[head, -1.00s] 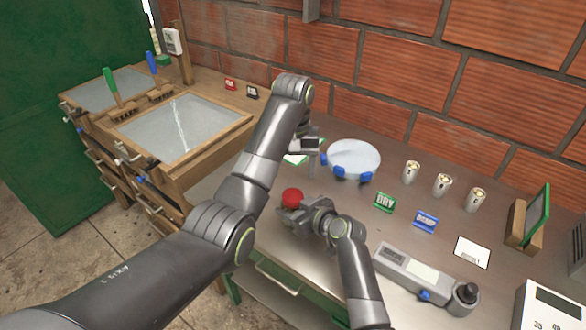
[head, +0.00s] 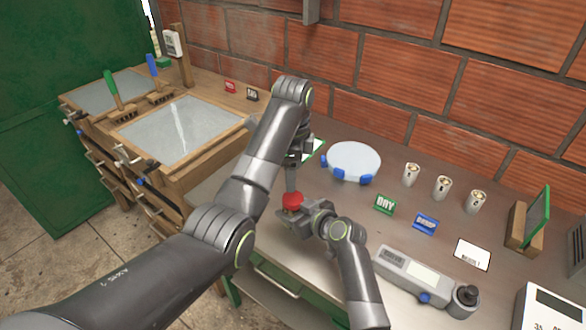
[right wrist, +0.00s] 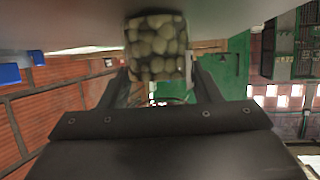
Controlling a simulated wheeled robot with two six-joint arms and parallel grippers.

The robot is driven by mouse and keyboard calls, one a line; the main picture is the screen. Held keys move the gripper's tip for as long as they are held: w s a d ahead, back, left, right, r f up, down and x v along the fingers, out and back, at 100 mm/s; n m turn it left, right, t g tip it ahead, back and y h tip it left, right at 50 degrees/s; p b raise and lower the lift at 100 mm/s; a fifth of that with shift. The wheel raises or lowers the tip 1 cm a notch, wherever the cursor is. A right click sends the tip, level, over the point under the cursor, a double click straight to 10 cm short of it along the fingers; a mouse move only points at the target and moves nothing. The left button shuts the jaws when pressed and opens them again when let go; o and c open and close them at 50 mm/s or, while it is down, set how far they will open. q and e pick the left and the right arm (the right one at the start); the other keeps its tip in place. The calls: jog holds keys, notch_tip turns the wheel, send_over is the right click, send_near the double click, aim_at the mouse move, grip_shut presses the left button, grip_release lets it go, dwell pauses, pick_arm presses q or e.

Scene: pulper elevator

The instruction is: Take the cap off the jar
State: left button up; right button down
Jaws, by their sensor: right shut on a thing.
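The jar (right wrist: 155,48) shows in the right wrist view as a clear container of greenish beans between the two fingers. Its red cap (head: 292,202) shows in the head view and is on top; the jar's body is mostly hidden there. My right gripper (head: 288,215) is shut on the jar low over the bench; its fingers also show in the right wrist view (right wrist: 158,85). My left gripper (head: 292,186) points down right at the cap's top. Its fingers overlap in the picture, so their opening and any touch on the cap are unclear.
A round clear-lidded dish with blue clips (head: 353,161) stands behind the grippers. A green DRY sign (head: 384,204), a blue sign (head: 425,223) and several small metal cups (head: 442,187) are to the right. A grey meter (head: 425,277) lies in front. Framed screens (head: 180,127) are left.

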aim_at(293, 197)
pick_arm(q)
jog(key=m, duration=1.4)
jog(key=shift+m, duration=0.3)
jog(key=shift+f, duration=4)
